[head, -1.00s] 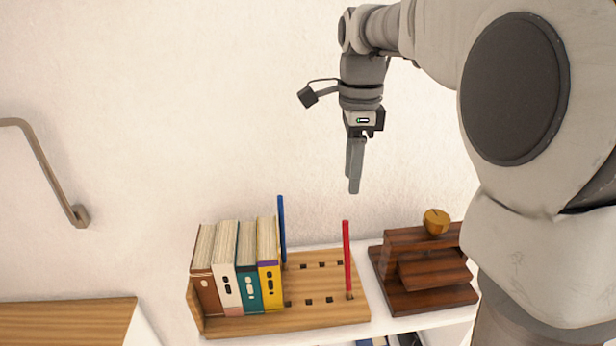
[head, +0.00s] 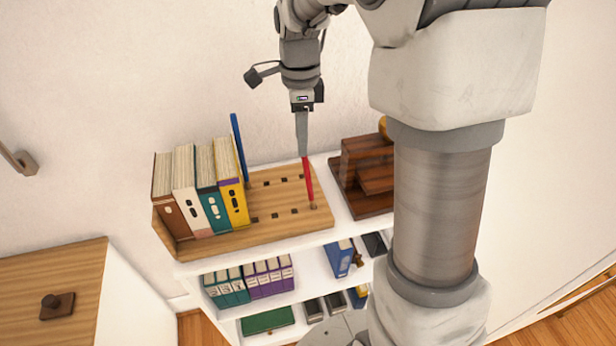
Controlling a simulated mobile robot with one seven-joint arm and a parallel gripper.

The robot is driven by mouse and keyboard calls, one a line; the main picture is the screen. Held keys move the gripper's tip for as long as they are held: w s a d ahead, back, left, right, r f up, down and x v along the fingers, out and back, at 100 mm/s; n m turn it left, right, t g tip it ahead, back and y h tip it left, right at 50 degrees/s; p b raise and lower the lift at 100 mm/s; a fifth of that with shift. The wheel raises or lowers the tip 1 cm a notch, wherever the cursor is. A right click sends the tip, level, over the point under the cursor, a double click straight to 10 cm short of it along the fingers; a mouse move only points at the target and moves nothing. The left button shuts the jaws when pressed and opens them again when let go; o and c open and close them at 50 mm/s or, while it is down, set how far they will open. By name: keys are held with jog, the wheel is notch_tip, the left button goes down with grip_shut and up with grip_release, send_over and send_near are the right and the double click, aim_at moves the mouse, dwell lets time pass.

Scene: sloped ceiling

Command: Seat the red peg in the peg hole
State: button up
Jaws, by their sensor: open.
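The red peg (head: 309,182) stands nearly upright at the right end of a wooden holder board (head: 262,231). Its foot meets the board at the end of the front row of dark square holes; how deep it sits, I cannot tell. My gripper (head: 302,154) points down with its fingertips at the peg's top in the picture. It is open; the fingers overlap from this side, so whether the peg's tip is between them is unclear. Several empty peg holes (head: 275,215) show in two rows. A blue peg (head: 238,149) stands at the back row's left end.
Several books (head: 190,189) fill the board's left part. A dark wooden stand (head: 365,170) is close on the right, partly behind my arm. The board rests on a white shelf unit (head: 260,257) with binders below. A wooden-topped cabinet (head: 75,265) is at lower left.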

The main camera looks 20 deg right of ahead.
send_over(308, 179)
jog(key=w, duration=0.1)
jog(key=shift+a+f, duration=0.25)
jog(key=shift+f, duration=0.95)
jog(key=shift+a+f, duration=0.2)
jog(key=shift+f, duration=1)
grip_shut()
